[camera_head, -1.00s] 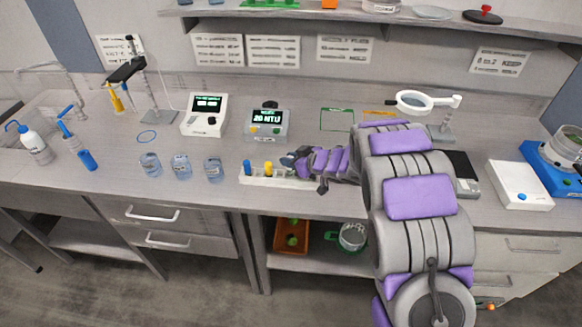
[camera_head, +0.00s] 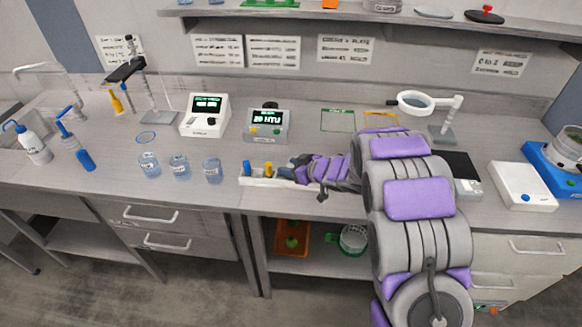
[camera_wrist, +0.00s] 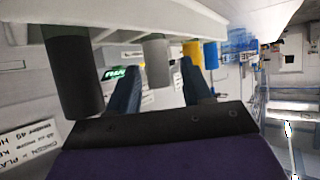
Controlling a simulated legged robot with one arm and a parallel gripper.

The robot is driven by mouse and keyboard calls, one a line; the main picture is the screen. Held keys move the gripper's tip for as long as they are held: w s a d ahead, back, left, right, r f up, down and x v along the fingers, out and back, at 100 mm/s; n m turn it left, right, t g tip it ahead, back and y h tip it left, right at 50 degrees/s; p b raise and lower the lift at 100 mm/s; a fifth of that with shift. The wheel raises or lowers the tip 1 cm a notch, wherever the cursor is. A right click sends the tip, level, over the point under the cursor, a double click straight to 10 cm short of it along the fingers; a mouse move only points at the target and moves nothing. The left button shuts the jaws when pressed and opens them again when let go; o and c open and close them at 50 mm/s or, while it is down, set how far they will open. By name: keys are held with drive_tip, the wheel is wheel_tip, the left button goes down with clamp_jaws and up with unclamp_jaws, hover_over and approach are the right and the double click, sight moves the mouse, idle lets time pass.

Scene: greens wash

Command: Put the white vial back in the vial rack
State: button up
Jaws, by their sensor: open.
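The white vial rack (camera_head: 256,182) stands near the front edge of the bench. A blue vial (camera_head: 247,168) and a yellow vial (camera_head: 267,169) stand in its left part. My gripper (camera_head: 293,168) is low over the rack's right part and hides what stands there. In the wrist view, which looks tipped over, the rack (camera_wrist: 130,14) runs across the top. The white vial (camera_wrist: 157,62), greyish in shadow, appears seated in it. My gripper (camera_wrist: 160,75) is open, with a finger on each side of this vial. Contact cannot be told. A black vial (camera_wrist: 74,75) is at the left.
Several glass jars (camera_head: 180,168) stand left of the rack. A turbidity meter (camera_head: 267,123) is behind it. A magnifier (camera_head: 416,102) on a stand and a white device (camera_head: 522,185) are at the right. Bench left of the rack is partly clear.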

drive_tip(key=p+v, duration=0.3)
drive_tip(key=v, duration=0.9)
drive_tip(key=shift+d+r, duration=0.15)
drive_tip(key=d+r+m+t+h, duration=0.1)
drive_tip(key=d+r+m+h, duration=0.1)
drive_tip(key=d+r+h, duration=0.35)
drive_tip(key=d+r+m+t+h, duration=0.1)
drive_tip(key=d+r+m+h, duration=0.15)
drive_tip(key=d, duration=0.55)
drive_tip(key=s+d+r+m+g+h, duration=0.25)
drive_tip(key=s+d+m+h, duration=0.2)
drive_tip(key=s+d, duration=0.4)
drive_tip(key=s+a+g+y, duration=0.1)
drive_tip(key=s+a+g, duration=0.2)
drive_tip(key=s, duration=0.8)
drive_tip(key=s+a+m+g+y, duration=0.1)
drive_tip(key=s+a+g, duration=0.2)
drive_tip(key=s, duration=0.9)
drive_tip(key=s+a+r+g+y, duration=0.1)
drive_tip(key=s+a+g, duration=0.2)
drive_tip(key=s, duration=0.8)
drive_tip(key=a, duration=0.2)
drive_tip(key=shift+s+a, duration=0.25)
drive_tip(key=shift+s, duration=0.15)
